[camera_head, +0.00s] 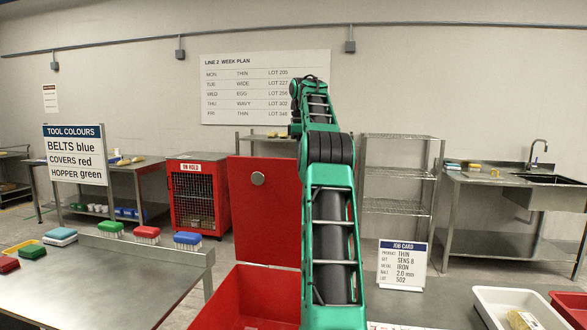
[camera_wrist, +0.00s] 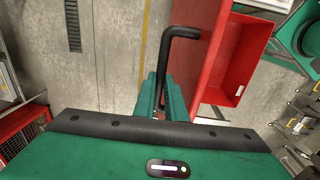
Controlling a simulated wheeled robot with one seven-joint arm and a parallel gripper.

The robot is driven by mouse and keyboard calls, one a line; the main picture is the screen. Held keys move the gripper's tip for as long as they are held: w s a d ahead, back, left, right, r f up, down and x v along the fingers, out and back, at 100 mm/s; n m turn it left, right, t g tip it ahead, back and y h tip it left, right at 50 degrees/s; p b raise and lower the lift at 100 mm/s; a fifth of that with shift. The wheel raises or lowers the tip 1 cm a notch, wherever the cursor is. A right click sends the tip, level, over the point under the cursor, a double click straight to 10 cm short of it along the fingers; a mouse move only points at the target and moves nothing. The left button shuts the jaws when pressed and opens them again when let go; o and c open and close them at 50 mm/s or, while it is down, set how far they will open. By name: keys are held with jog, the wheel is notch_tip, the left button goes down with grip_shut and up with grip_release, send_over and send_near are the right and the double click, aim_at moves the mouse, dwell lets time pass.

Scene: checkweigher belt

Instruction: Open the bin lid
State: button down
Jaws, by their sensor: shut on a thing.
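The red bin (camera_head: 240,300) stands in front of me with its top open and its inside showing in the head view. Its red lid (camera_head: 262,205) stands about upright at the back, a round grey disc on the face towards me. My arm covers the lid's right side. In the wrist view, a black bent handle (camera_wrist: 166,55) runs beside the red lid (camera_wrist: 209,65). The green fingers of my gripper (camera_wrist: 161,95) are shut on the handle's lower part. The bin's open box (camera_wrist: 240,65) shows right of the lid. The head view does not show my fingers.
A steel table (camera_head: 100,280) with coloured brushes is at the left, close to the bin. A job card (camera_head: 402,263) and a white tray (camera_head: 520,308) are at the right. A red cage (camera_head: 198,193) and a wire rack (camera_head: 397,172) stand behind. Floor is free behind the lid.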

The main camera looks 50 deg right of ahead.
jog(key=shift+s+d, duration=0.15)
jog(key=shift+s, duration=0.2)
jog(key=c, duration=1.8)
grip_release()
jog(key=shift+s, duration=0.1)
jog(key=shift+w+a, duration=0.3)
